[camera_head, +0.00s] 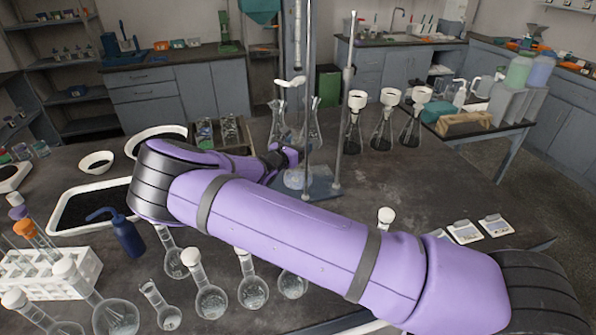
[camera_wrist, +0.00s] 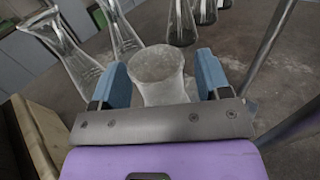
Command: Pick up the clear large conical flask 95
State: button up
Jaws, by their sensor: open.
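My gripper (camera_wrist: 163,72) is open in the wrist view, with its two blue fingers apart. A clear, frosted-looking glass vessel (camera_wrist: 160,68) stands between and just beyond the fingers, with a visible gap on the right. In the head view my gripper (camera_head: 287,155) is small and partly hidden by my arm, near a clear glass base (camera_head: 299,179) beside the stand. Clear conical flasks (camera_head: 279,130) stand behind it; two also show at the upper left of the wrist view (camera_wrist: 62,48). I cannot tell which flask bears number 95.
A metal stand (camera_head: 343,120) with upright rods is close on the right of my gripper. Several dark-filled flasks with white funnels (camera_head: 383,128) stand behind right. A wooden box (camera_wrist: 38,135) is at left in the wrist view. Several round flasks (camera_head: 211,298) stand in front.

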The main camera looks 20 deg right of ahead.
jog(key=c, duration=1.3)
grip_shut()
jog(key=shift+r, duration=0.2)
